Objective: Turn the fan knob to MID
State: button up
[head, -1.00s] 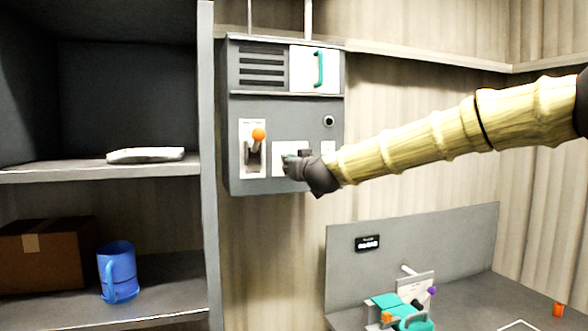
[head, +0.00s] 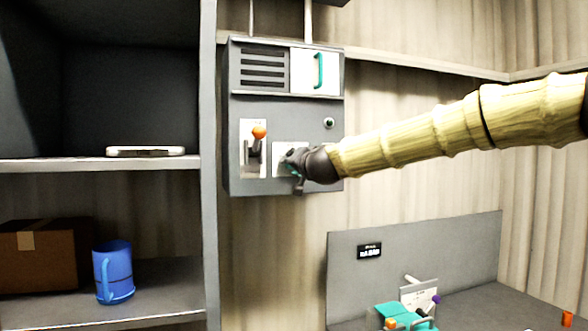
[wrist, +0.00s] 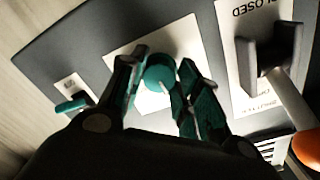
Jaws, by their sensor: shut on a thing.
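The fan knob (wrist: 158,76) is a round teal knob with a pale pointer line, on a white plate (wrist: 118,48) of the grey wall panel (head: 285,105). In the wrist view my gripper (wrist: 158,88) has one finger on each side of the knob and is closed on it. In the head view my gripper (head: 290,165) covers the knob and part of its plate (head: 280,152). The plate's markings are not readable, so I cannot tell the knob's setting.
An orange-tipped lever (head: 258,133) stands just left of the knob plate; its plate reads CLOSED in the wrist view. A small teal switch (wrist: 72,104) is on the other side. A shelf (head: 100,163) stands left; a bench (head: 480,300) is below.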

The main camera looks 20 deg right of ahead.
jog(key=shift+m, duration=0.4)
jog(key=o, duration=1)
jog(key=shift+d, duration=0.1)
jog(key=s, duration=1.2)
jog(key=shift+r, duration=0.15)
jog(key=shift+d, duration=0.1)
